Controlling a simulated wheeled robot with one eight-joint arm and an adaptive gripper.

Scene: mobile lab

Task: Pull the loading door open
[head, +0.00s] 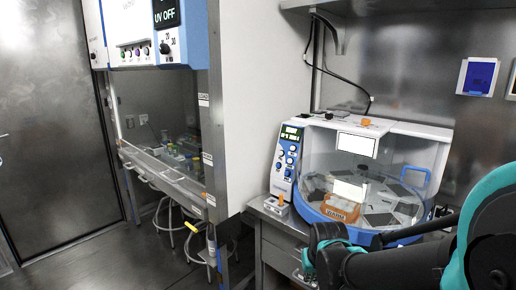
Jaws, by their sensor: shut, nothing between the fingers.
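A benchtop machine (290,172) with a clear curved cover stands on the bench at the right. A blue handle-like frame (416,176) shows at the right side of its clear front, and I take this part to be the loading door; its panel looks closed, though its edges are hard to make out. My gripper (322,250) is low in front of the machine, dark and partly lost against my forearm. It is shut and empty, to the left of and below the blue handle, apart from it. My teal and black arm comes in from the lower right and covers the machine's lower front right.
A biosafety cabinet (207,120) with a metal sill stands left of the machine, with stools (196,226) beneath it. A small box with an orange knob (281,199) sits on the bench corner. A grey metal door (55,140) is far left. Floor at the lower left is clear.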

